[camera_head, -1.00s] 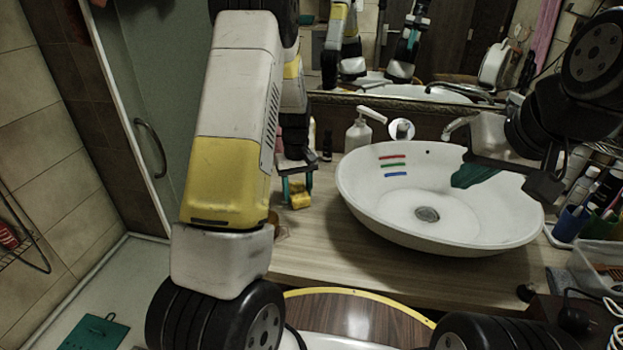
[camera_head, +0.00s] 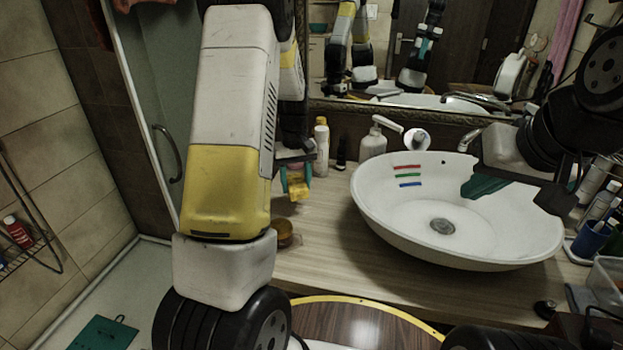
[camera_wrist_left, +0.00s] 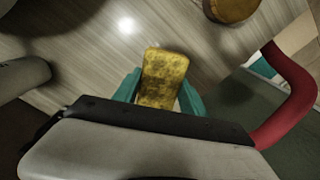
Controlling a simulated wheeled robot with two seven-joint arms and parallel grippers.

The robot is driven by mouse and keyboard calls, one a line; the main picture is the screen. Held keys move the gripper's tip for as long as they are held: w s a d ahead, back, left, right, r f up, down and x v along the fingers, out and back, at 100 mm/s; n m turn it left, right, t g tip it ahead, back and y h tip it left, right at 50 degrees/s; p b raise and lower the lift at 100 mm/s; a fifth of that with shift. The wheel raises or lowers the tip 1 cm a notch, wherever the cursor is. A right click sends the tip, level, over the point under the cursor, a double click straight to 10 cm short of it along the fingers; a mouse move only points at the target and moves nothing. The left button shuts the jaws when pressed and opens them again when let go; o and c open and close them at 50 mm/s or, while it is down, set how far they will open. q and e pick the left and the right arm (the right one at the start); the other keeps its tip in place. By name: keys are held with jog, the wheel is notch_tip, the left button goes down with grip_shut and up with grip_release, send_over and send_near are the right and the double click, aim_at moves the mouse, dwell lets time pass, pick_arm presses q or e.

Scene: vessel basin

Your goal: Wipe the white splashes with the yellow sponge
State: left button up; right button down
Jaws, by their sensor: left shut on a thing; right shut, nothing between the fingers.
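The yellow sponge (camera_head: 299,188) is between the teal fingers of my left gripper (camera_head: 296,180), above the wooden counter left of the basin. In the left wrist view the worn yellow sponge (camera_wrist_left: 162,79) sticks out past the fingers of my left gripper (camera_wrist_left: 160,92), which is shut on it. My right gripper (camera_head: 487,185) is shut and empty over the right part of the white basin (camera_head: 385,215). I cannot make out clear white splashes. A bright white spot on the counter in the left wrist view may be glare or a splash.
Red, green and blue stripes mark the basin's inner wall. A soap dispenser (camera_head: 372,145), a spray can (camera_head: 321,147) and a dark bottle (camera_head: 341,154) stand behind. An amber jar (camera_head: 284,233) sits near my left arm.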

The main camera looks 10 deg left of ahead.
pick_arm(q)
jog(key=shift+r, duration=1.4)
